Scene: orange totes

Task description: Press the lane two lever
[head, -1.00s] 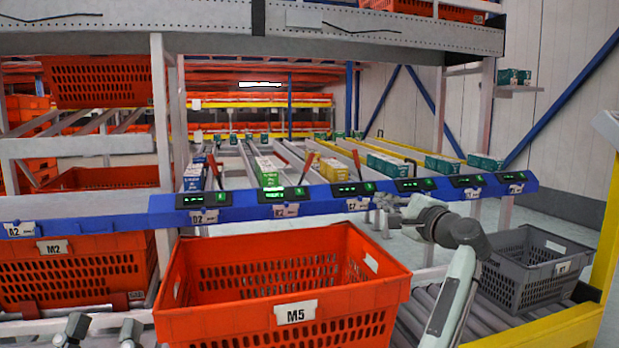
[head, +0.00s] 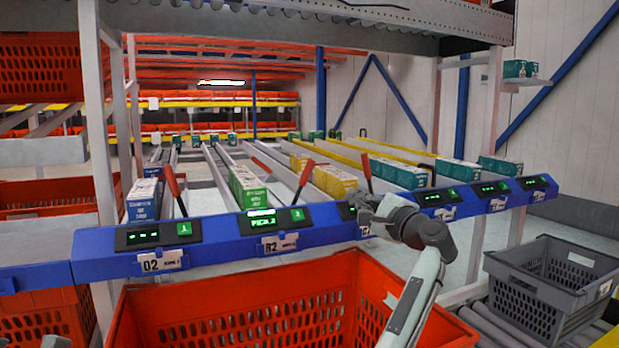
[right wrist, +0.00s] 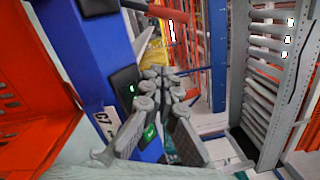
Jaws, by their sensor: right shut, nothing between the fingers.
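Several red levers rise behind the blue display beam (head: 215,242): one at the left (head: 174,186), two in the middle (head: 261,166) and (head: 301,181), and one near my gripper (head: 366,170). The panel over the R2 label is lit green and seems to read "PICK 2" (head: 262,221). My right gripper (head: 362,210) is shut and empty, in front of the beam, right of the R2 panel. In the right wrist view, its fingers (right wrist: 155,78) are together beside the beam and a C7 label.
An orange tote (head: 270,290) stands below the beam, close to my right arm. A grey crate (head: 545,300) is at the right. Cartons, including a green (head: 247,188) and a yellow one (head: 322,177), sit in the lanes behind the beam. A grey post stands at left.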

